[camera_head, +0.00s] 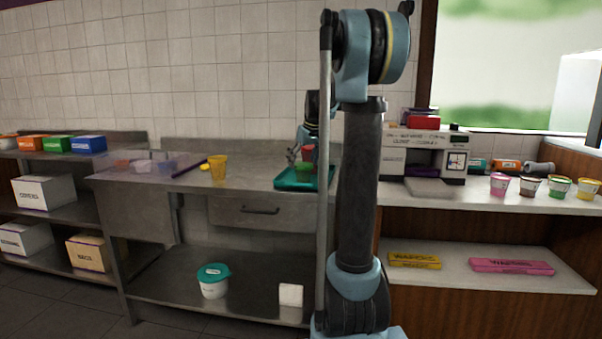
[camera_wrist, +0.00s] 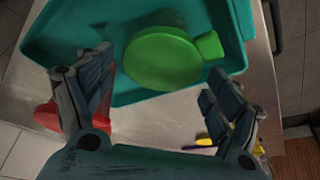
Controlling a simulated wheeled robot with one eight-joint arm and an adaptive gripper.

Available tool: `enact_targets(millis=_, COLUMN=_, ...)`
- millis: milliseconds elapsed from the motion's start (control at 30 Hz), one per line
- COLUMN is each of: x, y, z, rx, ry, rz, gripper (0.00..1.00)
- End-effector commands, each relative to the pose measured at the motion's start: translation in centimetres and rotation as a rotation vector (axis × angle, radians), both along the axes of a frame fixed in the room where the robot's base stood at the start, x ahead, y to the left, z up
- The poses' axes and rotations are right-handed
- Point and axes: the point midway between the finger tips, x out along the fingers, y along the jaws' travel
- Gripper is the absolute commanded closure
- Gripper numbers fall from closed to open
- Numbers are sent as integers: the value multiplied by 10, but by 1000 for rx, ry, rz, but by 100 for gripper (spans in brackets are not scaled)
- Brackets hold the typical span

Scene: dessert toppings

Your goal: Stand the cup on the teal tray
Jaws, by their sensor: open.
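The teal tray (camera_head: 322,184) lies on the steel counter, and its rim and floor fill the top of the wrist view (camera_wrist: 238,35). A green cup-like piece with a side tab (camera_wrist: 160,58) is over the tray, just beyond my fingertips; I cannot tell whether it stands on the tray floor. My gripper (camera_wrist: 155,90) is open with nothing clearly between its fingers. A red piece also shows behind the left finger (camera_wrist: 46,115). A yellow cup (camera_head: 218,168) stands left of the tray.
A clear bin (camera_head: 150,166) stands at the counter's left end. A small yellow and purple item (camera_wrist: 234,138) shows near the right finger. A machine (camera_head: 425,152) and several small tubs, including a pink-lidded one (camera_head: 500,184), stand on the right counter. Bare steel lies between yellow cup and tray.

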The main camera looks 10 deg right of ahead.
Motion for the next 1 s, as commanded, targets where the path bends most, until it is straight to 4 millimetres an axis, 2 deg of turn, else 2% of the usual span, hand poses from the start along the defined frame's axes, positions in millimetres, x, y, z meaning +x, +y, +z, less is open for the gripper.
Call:
enact_targets(millis=100, x=-8, y=-4, z=21, rx=0, ry=0, rz=-1, gripper=16)
enact_targets(millis=300, x=-17, y=-8, z=46, rx=-1, ry=0, rz=0, gripper=16)
enact_targets(millis=500, x=-21, y=-9, z=55, rx=-1, ry=0, rz=0, gripper=16)
enact_targets(millis=667, x=-27, y=-9, z=54, rx=-1, ry=3, rz=-4, gripper=16)
enact_targets(millis=767, x=-47, y=-7, z=48, rx=-1, ry=12, rz=-17, gripper=16)
enact_targets(millis=867, x=-80, y=-5, z=38, rx=-3, ry=27, rz=-39, gripper=16)
enact_targets(millis=1000, x=-133, y=-2, z=17, rx=-4, ry=53, rz=-78, gripper=16)
